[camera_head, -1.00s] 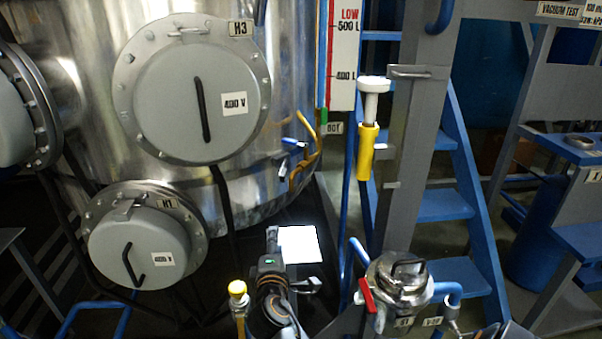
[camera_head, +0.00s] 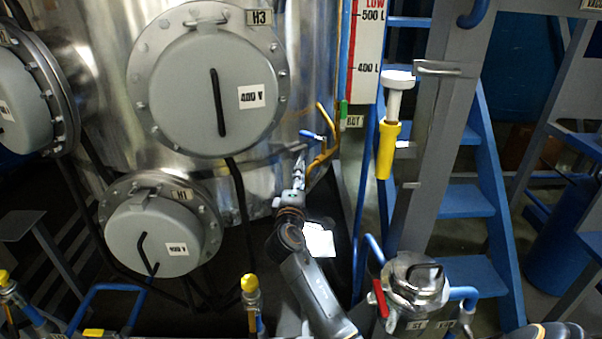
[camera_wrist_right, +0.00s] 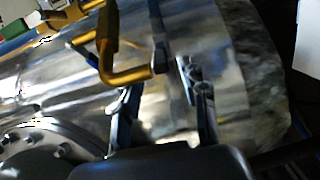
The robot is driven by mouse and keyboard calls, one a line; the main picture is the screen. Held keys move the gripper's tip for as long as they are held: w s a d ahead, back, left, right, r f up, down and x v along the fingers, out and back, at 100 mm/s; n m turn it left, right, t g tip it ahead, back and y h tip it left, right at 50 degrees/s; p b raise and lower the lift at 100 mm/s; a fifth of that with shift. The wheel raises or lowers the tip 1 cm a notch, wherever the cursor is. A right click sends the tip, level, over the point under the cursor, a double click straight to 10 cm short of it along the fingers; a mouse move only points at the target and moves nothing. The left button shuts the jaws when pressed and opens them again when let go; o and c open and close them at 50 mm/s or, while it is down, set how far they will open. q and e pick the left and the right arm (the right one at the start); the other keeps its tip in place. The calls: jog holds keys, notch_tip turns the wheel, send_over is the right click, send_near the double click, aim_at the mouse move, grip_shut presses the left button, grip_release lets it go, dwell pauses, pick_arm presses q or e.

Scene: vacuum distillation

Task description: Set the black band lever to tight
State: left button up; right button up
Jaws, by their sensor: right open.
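I cannot tell for sure which part is the black band lever. A dark bar (camera_head: 287,150) lies against the lower right of the steel tank (camera_head: 265,180), beside a bent yellow pipe (camera_head: 325,150) with a blue handle (camera_head: 312,135). My right gripper (camera_head: 299,160) is just below the bar and handle. In the right wrist view my right gripper (camera_wrist_right: 160,80) is open, its fingers apart before the tank wall, with the yellow pipe (camera_wrist_right: 125,77) close to the left finger. My left gripper is not in view.
Round hatches H3 (camera_head: 215,90) and H1 (camera_head: 155,235) stick out left of my right arm. A yellow-and-white post (camera_head: 388,150), blue stairs (camera_head: 465,200) and a steel pot with a red handle (camera_head: 415,285) stand to the right. A yellow-capped valve (camera_head: 250,285) is at the bottom.

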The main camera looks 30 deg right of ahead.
aim_at(301, 162)
jog(key=x, duration=0.5)
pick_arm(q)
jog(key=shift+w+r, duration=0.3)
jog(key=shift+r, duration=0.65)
pick_arm(e)
grip_shut()
